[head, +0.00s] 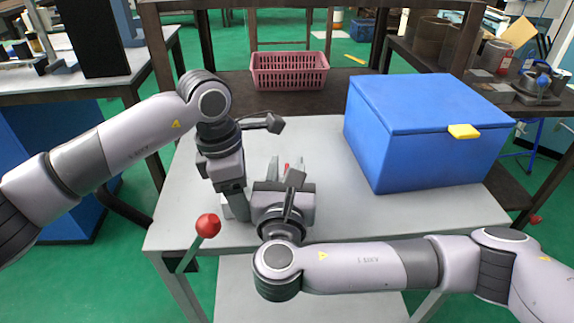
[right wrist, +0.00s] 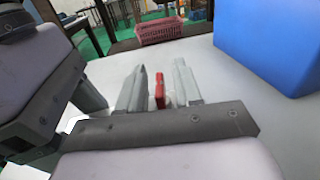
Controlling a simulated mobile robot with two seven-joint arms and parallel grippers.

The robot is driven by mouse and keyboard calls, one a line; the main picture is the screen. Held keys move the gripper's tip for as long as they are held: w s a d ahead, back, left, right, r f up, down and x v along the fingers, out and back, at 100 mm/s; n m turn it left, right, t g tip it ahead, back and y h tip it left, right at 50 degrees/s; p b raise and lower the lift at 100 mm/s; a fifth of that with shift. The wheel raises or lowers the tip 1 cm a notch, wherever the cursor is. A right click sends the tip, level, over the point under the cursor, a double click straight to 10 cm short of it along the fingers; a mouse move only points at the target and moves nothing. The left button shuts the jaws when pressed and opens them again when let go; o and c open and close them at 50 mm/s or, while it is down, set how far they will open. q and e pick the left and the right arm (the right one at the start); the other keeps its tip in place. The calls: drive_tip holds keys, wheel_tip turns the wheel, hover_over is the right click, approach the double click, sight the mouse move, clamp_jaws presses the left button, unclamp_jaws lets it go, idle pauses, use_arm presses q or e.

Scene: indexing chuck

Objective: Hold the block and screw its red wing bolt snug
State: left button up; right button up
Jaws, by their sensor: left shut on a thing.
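The red wing bolt (right wrist: 159,90) stands edge-on between the fingers of my right gripper (right wrist: 160,85) in the right wrist view, with gaps on both sides. In the head view a bit of the wing bolt (head: 287,167) shows between those fingers. My right gripper (head: 287,168) is open around it. My left gripper (head: 238,208) points down, shut on a pale block (head: 227,212) at the table's left side. The block is mostly hidden behind my grippers; a white part of it (right wrist: 73,124) shows in the right wrist view. How the bolt sits in it is hidden.
A large blue box (head: 425,130) with a yellow latch stands on the right of the grey table (head: 400,215). A lever with a red ball knob (head: 207,225) rises at the table's front left. A pink basket (head: 289,70) sits on a shelf behind. The middle back of the table is clear.

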use_arm(q)
drive_tip(key=shift+r, duration=0.1)
use_arm(e)
drive_tip(key=s+a, duration=0.1)
drive_tip(key=s, duration=1)
drive_tip(key=shift+a, duration=0.25)
use_arm(q)
drive_tip(key=o, duration=1.1)
wheel_tip(320, 180, up, 12)
drive_tip(key=a, duration=0.1)
drive_tip(key=shift+a, duration=0.35)
drive_tip(key=shift+s, duration=0.1)
